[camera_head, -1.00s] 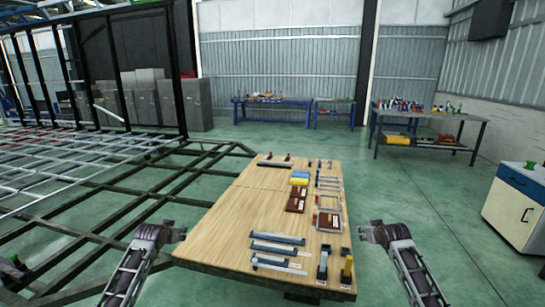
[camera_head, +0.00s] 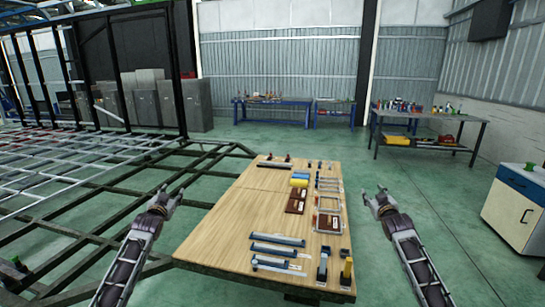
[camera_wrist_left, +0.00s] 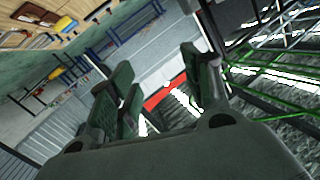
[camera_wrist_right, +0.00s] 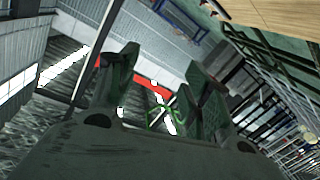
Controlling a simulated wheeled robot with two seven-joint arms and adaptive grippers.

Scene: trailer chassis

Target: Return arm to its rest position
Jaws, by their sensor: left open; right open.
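My left gripper (camera_head: 172,194) is open and empty, raised to the left of the wooden table in the head view. Its two fingers stand apart in the left wrist view (camera_wrist_left: 165,85), with nothing between them. My right gripper (camera_head: 376,195) is open and empty, to the right of the table. Its fingers also stand apart in the right wrist view (camera_wrist_right: 160,85). Both arms come up from the bottom of the head view, and neither gripper touches anything.
The wooden table (camera_head: 230,220) bears several tools and parts, mostly along its right side. The trailer chassis frame (camera_head: 95,215) lies to the left. Workbenches (camera_head: 425,142) stand at the back, and a cabinet (camera_head: 515,215) at the right. Green floor (camera_head: 430,190) is free right of the table.

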